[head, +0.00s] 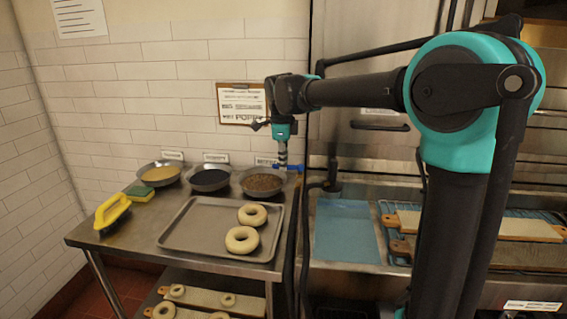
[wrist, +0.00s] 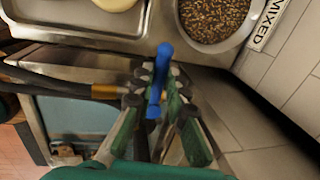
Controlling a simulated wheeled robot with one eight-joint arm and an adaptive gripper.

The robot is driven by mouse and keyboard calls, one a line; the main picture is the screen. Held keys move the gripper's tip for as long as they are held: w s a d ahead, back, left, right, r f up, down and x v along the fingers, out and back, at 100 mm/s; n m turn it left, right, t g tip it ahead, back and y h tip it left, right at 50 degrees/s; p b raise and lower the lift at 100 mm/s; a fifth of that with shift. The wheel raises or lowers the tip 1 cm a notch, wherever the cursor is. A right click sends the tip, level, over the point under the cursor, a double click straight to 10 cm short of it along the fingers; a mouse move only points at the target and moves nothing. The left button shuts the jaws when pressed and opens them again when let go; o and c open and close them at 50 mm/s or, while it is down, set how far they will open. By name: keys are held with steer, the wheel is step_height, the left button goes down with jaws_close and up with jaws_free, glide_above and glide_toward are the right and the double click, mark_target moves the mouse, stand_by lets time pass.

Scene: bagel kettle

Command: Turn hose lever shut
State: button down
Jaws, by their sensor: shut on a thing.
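The blue hose lever (wrist: 158,72) stands between the fingertips of my gripper (wrist: 155,92) in the wrist view, and the fingers are shut on it. In the head view the lever (head: 294,168) is a small blue bar just below my gripper (head: 282,158), which points down beside the right back corner of the steel table. A black hose (wrist: 62,82) with a brass-coloured section reaches the lever from the left in the wrist view. The valve body under the lever is mostly hidden by the fingers.
A bowl of mixed seeds (head: 262,181) sits close to the left of my gripper. A tray (head: 196,237) with two bagels lies on the steel table. A blue-tinted basin (head: 345,232) is to the right. The tiled wall (head: 190,100) is close behind.

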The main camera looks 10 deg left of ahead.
steer(key=shift+w, duration=0.15)
stand_by(0.3)
steer(key=c, duration=1.5)
jaws_free()
steer(key=shift+r, duration=0.15)
step_height(320, 180, up, 12)
steer(key=s, duration=0.2)
steer(key=shift+s+f, duration=0.2)
